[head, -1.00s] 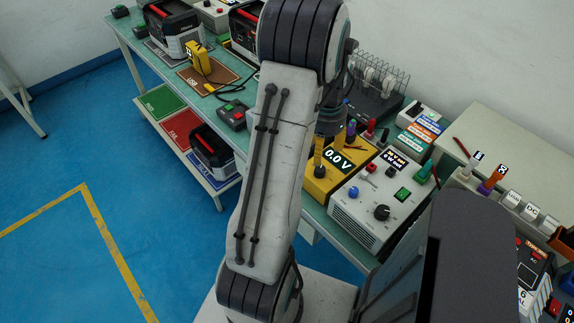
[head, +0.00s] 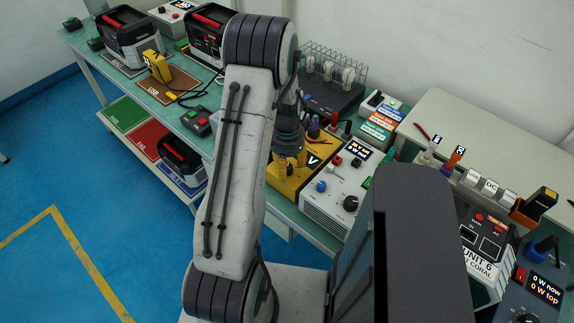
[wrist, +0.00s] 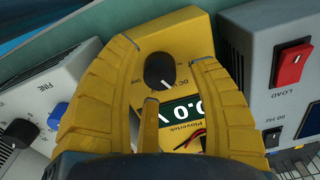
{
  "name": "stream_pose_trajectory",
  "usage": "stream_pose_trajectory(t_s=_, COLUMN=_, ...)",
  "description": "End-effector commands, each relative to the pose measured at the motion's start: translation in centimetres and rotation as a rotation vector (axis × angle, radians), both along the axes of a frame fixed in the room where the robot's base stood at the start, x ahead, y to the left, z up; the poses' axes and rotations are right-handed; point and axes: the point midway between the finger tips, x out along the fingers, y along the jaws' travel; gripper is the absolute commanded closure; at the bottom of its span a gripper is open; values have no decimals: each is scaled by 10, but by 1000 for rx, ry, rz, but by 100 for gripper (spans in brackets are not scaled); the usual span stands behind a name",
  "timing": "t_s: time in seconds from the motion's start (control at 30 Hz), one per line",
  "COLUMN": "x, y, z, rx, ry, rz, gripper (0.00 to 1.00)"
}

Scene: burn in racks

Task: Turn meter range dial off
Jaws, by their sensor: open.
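The yellow meter (wrist: 178,32) lies below my gripper in the wrist view. Its black round dial (wrist: 160,71) has a white pointer mark, and its display (wrist: 182,112) reads 0.0 V. My gripper (wrist: 166,56) is open, with one yellow finger on each side of the dial; I cannot tell whether either touches it. Small lettering around the dial is partly readable, with DC on the right. In the head view, my gripper (head: 290,160) hangs over the meter (head: 287,187), hiding its dial and part of its display.
A white supply box (head: 327,206) with knobs stands right beside the meter. A grey unit with a red LOAD switch (wrist: 291,66) stands on the meter's other side. A wire rack (head: 335,68) is behind. A yellow clamp meter (head: 157,66) lies farther left on the bench.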

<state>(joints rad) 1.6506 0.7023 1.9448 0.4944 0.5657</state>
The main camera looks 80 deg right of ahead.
Motion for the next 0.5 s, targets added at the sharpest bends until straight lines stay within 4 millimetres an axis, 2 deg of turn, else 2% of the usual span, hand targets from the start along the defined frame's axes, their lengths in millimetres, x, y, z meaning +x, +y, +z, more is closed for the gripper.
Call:
stream_pose_trajectory(t_s=0.13, x=0, y=0, z=-7, rx=1, ry=0, rz=0, gripper=44)
stream_pose_trajectory(t_s=0.43, x=0, y=0, z=-8, rx=0, ry=0, rz=0, gripper=44)
stream_pose_trajectory(t_s=0.47, x=0, y=0, z=-8, rx=0, ry=0, rz=0, gripper=41)
stream_pose_trajectory(t_s=0.5, x=0, y=0, z=-8, rx=0, ry=0, rz=0, gripper=45)
